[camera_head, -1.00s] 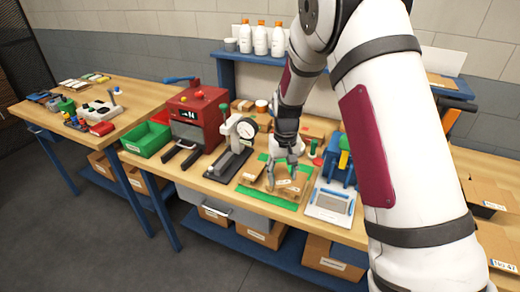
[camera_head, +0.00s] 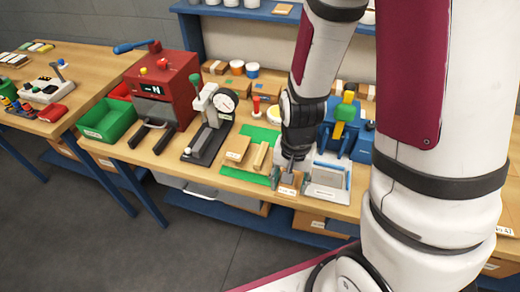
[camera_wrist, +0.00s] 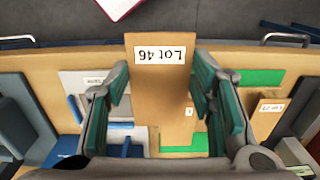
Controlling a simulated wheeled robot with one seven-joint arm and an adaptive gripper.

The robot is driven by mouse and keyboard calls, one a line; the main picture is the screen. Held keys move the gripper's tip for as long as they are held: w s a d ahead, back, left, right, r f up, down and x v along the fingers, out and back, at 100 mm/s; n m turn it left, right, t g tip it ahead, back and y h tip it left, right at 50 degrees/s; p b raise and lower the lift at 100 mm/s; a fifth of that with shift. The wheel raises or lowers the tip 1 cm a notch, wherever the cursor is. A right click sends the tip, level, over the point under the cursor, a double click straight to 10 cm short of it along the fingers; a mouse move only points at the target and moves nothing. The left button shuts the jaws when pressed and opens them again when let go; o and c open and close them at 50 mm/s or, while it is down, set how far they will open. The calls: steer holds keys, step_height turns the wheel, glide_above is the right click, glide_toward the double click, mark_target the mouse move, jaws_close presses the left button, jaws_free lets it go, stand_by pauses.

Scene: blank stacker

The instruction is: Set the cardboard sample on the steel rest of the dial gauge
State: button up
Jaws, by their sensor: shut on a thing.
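My gripper (camera_head: 291,172) is shut on a cardboard sample (camera_head: 288,184) between the green mat and the white scale. In the wrist view my gripper (camera_wrist: 160,85) has a green-padded finger on each side of the same sample (camera_wrist: 160,95), whose label reads "Lot 46". Whether the sample is clear of the table is hard to tell. The dial gauge (camera_head: 224,101) stands to the left on a black base (camera_head: 205,146), apart from my gripper. Its steel rest is too small to make out clearly.
The green mat (camera_head: 232,173) carries other cardboard pieces (camera_head: 237,149). The white scale (camera_head: 328,180) and a blue device (camera_head: 361,138) are on the right. A red machine (camera_head: 165,90) and green bin (camera_head: 108,120) are left of the gauge.

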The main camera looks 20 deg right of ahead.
steer(key=w+b, duration=0.3)
steer(key=shift+a+f, duration=0.2)
steer(key=shift+f, duration=0.15)
steer(key=w+b, duration=0.3)
steer(key=b, duration=0.1)
glide_above(260, 158)
steer(key=s, duration=0.1)
steer(key=shift+s+d+f+p, duration=0.1)
steer(key=shift+f+p, duration=0.2)
steer(key=shift+f, duration=0.05)
steer(key=shift+w+f, duration=0.35)
steer(key=shift+f, duration=0.25)
steer(key=shift+w+f, duration=0.3)
steer(key=shift+f, duration=0.25)
steer(key=shift+f+p, duration=0.35)
steer(key=shift+f, duration=0.15)
steer(key=shift+f, duration=0.4)
steer(key=o, duration=0.7)
